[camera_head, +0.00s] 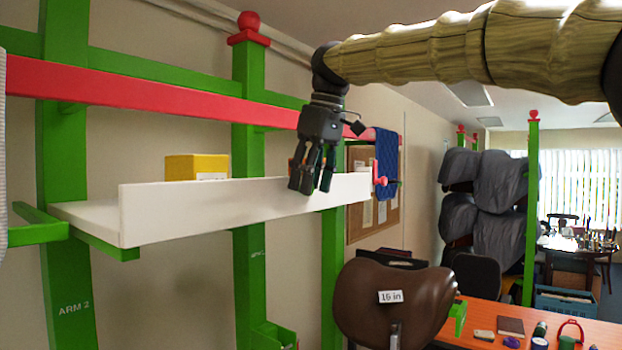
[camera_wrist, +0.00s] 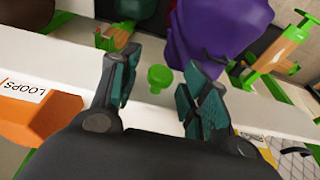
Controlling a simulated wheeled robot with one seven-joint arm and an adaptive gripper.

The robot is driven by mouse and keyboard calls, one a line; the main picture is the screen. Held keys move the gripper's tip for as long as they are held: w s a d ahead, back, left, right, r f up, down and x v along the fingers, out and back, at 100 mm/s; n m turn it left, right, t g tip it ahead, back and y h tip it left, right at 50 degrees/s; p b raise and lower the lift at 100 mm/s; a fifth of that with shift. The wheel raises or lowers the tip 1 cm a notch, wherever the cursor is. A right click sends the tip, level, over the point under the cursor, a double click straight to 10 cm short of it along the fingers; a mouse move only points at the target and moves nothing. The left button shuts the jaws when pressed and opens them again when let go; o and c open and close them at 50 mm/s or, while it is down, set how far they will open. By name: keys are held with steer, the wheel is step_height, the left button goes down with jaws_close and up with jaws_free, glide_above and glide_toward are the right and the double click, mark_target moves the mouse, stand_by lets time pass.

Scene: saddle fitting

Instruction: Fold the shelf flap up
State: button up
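The white shelf (camera_head: 85,213) rests on green brackets. Its long white front flap (camera_head: 215,208) stands upright along the front edge and hides the lower part of what is behind it. My gripper (camera_head: 314,188) points down at the flap's right part, its fingers overlapping the flap's face. In the wrist view my gripper (camera_wrist: 166,65) is open, with a clear gap and nothing gripped between the fingers. A white surface (camera_wrist: 72,62) crosses below the fingers there. I cannot tell whether a finger touches the flap.
A yellow box (camera_head: 190,167) sits on the shelf behind the flap. A red rail (camera_head: 170,94) runs above. A brown saddle (camera_head: 385,305) is below right, near an orange table (camera_head: 480,312). A blue cloth (camera_head: 387,155) hangs right. An orange object (camera_wrist: 40,122) is close in the wrist view.

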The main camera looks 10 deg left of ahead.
steer(key=shift+s+d+r, duration=0.1)
steer(key=shift+r, duration=0.05)
steer(key=v, duration=1.1)
steer(key=shift+r, duration=0.4)
